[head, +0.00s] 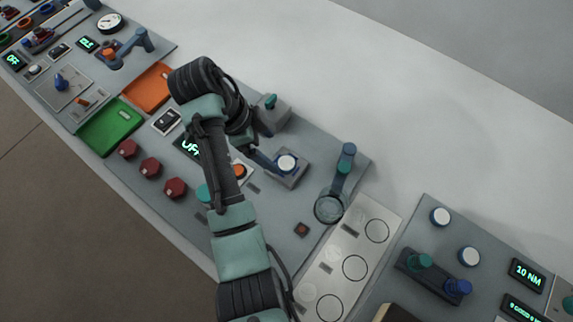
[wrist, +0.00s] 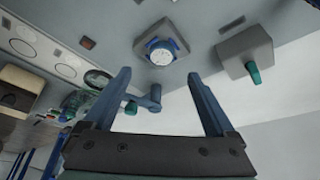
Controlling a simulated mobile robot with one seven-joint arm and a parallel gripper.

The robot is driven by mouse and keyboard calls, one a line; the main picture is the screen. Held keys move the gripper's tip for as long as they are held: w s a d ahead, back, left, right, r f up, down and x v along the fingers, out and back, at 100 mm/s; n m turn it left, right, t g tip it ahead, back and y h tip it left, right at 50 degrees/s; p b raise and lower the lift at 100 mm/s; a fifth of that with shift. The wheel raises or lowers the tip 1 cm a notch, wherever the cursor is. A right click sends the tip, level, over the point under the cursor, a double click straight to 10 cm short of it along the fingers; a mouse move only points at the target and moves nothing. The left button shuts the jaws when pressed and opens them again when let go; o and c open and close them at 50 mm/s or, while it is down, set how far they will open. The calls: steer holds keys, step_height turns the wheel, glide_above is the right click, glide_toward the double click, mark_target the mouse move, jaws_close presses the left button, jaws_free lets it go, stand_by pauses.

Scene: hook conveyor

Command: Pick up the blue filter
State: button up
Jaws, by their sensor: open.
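A round piece with a white top and blue around it (head: 286,162) sits in a square grey block on the panel. I take it for the blue filter. In the wrist view it (wrist: 161,56) shows beyond the fingertips, with blue parts at its sides. My gripper (wrist: 159,74) is open, with its two blue fingers spread and nothing between them. In the head view my arm hides most of the gripper, and a blue finger (head: 262,160) shows just left of the piece. The exact gap between them cannot be told.
A grey block with a teal lever (head: 271,101) stands behind the piece. A blue and teal post (head: 346,165) and a clear round dish (head: 328,208) are to the right. Two more white-topped round pieces (head: 441,216) (head: 469,257) sit on the right panel. Orange (head: 148,88) and green (head: 110,128) trays lie left.

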mark_target(285, 163)
steer(key=shift+x, duration=1.15)
steer(key=shift+p+x, duration=0.7)
steer(key=shift+x, duration=2.15)
steer(key=shift+w+a, duration=0.15)
steer(key=c, duration=1.4)
steer(key=shift+c, duration=0.2)
